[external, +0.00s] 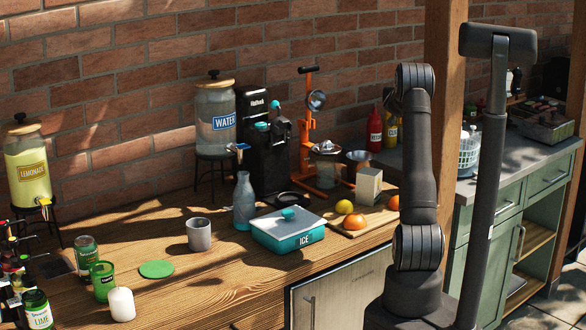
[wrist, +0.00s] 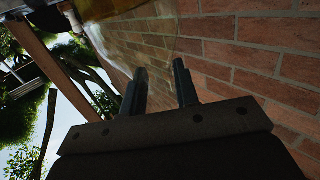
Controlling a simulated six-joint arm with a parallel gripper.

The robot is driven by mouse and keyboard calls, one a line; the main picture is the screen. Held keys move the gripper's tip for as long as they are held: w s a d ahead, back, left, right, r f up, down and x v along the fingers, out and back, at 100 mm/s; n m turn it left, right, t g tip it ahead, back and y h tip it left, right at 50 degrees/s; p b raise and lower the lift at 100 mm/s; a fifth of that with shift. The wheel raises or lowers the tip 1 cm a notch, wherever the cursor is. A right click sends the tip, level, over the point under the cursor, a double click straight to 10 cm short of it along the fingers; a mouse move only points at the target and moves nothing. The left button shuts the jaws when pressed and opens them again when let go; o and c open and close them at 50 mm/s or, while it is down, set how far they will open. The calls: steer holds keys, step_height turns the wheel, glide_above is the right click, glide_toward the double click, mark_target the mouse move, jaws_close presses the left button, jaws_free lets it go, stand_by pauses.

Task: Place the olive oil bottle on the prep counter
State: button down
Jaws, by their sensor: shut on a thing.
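In the wrist view my gripper (wrist: 160,86) has its two dark fingers a little apart, with a clear, faintly yellowish glass thing (wrist: 150,40) at and beyond their tips. It looks like part of the olive oil bottle; its outline is faint and no label shows. In the external view my arm stands in the right foreground, and I cannot make out the gripper or a held bottle. Two worktops show there: a wooden counter (external: 215,280) along the brick wall and a grey-topped counter (external: 495,180) over green cabinets at right. I cannot tell which is the prep counter.
The wooden counter holds a teal ice box (external: 288,232), a blue glass bottle (external: 244,203), a grey cup (external: 199,235) and a fruit board (external: 345,230). Red and yellow sauce bottles and a white basket (external: 469,150) stand on the grey top. A wooden post (external: 440,60) rises between.

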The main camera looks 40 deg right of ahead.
steer(key=w+d+f+g, duration=0.1)
steer(key=w+d+f, duration=0.2)
steer(key=d+f, duration=0.35)
step_height(320, 180, down, 9)
steer(key=shift+w+d+f+m+h, duration=0.2)
steer(key=shift+w+m+h, duration=0.1)
steer(key=shift+m, duration=0.1)
steer(key=shift+f, duration=0.15)
steer(key=c, duration=1.1)
jaws_free()
steer(key=shift+f, duration=0.1)
steer(key=v, duration=1.2)
